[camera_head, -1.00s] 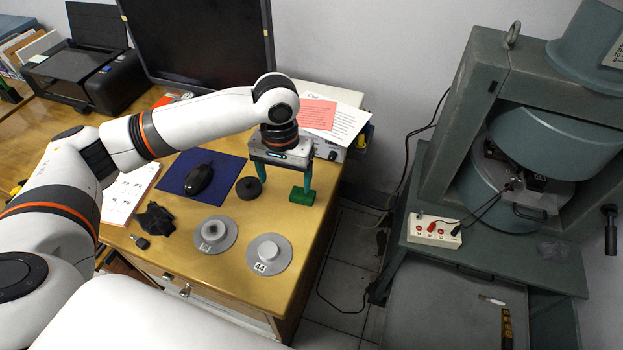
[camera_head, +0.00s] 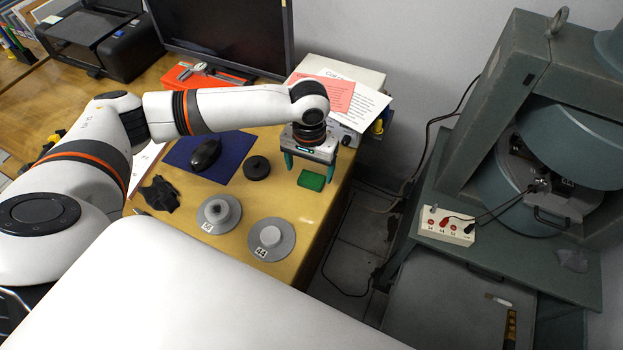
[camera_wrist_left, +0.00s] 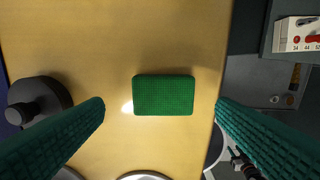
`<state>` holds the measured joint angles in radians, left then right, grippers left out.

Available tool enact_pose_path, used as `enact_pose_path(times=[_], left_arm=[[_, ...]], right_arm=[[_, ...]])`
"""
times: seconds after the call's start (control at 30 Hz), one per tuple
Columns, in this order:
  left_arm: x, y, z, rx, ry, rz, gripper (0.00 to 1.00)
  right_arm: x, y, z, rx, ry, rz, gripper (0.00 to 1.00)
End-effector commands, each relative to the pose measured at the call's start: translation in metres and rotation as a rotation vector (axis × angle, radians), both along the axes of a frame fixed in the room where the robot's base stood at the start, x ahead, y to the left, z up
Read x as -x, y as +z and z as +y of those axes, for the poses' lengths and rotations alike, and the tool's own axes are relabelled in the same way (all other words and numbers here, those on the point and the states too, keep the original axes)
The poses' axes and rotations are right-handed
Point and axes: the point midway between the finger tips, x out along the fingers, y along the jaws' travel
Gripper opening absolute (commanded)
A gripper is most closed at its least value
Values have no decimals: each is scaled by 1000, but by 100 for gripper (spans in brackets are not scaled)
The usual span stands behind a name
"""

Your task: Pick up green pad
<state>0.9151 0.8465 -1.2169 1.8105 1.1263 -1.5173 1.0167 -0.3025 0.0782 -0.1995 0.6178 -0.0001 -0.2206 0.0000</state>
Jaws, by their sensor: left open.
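The green pad (camera_head: 311,180) is a small rectangular block lying flat near the right edge of the wooden desk. My left gripper (camera_head: 311,168) is open above and around the pad in the head view, with its green fingers pointing down. In the left wrist view the pad (camera_wrist_left: 163,95) lies between the two spread fingers (camera_wrist_left: 161,106), with a gap on each side. The fingers do not touch it. How high the fingertips are above the desk is hard to tell. My right gripper is not in view.
A black round knob (camera_head: 257,168) stands left of the pad. Two grey discs (camera_head: 219,213) and (camera_head: 271,239) lie nearer the front. A box with papers (camera_head: 340,97) stands behind. The desk's right edge is close to the pad, with floor beyond.

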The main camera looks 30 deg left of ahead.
Motion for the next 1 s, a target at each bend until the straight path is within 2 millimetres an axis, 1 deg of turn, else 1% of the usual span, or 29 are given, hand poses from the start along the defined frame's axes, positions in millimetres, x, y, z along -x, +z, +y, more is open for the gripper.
enact_pose_path(times=[0.03,0.1,0.2,0.3,0.5,0.57,0.7,0.8,1.0], left_arm=[[-2,-8,-2,-1,0,3,80],[-3,-19,-3,-2,0,3,80],[-3,-30,-3,-2,-1,2,80],[-3,-34,-3,-1,-1,0,80],[-3,-34,-3,0,-2,0,80],[-3,-34,-3,0,-2,0,70],[-3,-34,-3,0,-1,0,47],[-3,-34,-3,0,-1,0,32],[-3,-34,-3,0,-1,0,32]], right_arm=[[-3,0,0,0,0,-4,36],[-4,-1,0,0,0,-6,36],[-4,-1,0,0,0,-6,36],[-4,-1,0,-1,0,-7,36],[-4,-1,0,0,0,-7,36],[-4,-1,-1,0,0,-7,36],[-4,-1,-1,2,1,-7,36],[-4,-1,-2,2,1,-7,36],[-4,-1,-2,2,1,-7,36]])
